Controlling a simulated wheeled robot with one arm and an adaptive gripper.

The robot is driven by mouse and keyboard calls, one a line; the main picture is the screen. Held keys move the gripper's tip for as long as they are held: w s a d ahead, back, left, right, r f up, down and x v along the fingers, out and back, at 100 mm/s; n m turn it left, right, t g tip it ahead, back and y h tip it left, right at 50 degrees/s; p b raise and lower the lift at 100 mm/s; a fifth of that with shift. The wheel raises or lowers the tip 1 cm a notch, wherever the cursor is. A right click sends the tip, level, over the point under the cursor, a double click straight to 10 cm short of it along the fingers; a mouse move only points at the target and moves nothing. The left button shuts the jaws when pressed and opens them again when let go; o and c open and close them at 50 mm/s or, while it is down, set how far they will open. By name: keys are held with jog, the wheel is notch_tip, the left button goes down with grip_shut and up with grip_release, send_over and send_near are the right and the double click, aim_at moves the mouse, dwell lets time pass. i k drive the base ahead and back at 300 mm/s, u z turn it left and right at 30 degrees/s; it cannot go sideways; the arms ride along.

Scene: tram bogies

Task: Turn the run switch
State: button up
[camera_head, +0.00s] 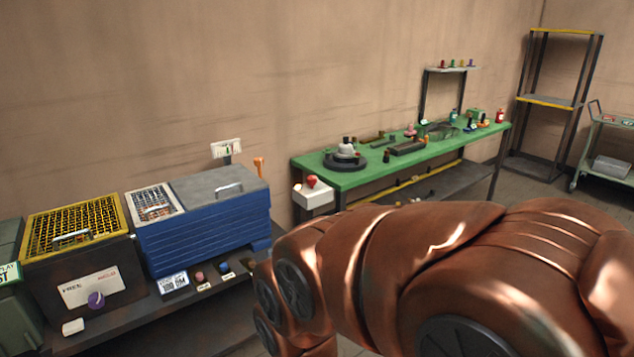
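No control in view carries a label I can read as "run", so I cannot tell which one is the run switch. A purple knob (96,300) sits by a plate marked FREE and HELD (90,288) on the dark box at left. A pink knob (199,277) and a blue knob (224,267) stand on the ledge before the blue machine (205,232), each by a small label. An orange lever (259,166) rises behind that machine. A white box (312,197) with a red button is at the green bench's near end. My copper arm covers the lower right; my gripper is not visible.
The dark box has a yellow-framed mesh top (72,224). A green bench (345,180) with tools runs along the wall. A shelf rack (550,103) and a trolley (604,150) stand at far right. My arm hides much of the floor.

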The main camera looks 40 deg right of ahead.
aim_at(312, 180)
jog(key=z, duration=0.7)
jog(key=i, duration=1.5)
jog(key=u, duration=0.75)
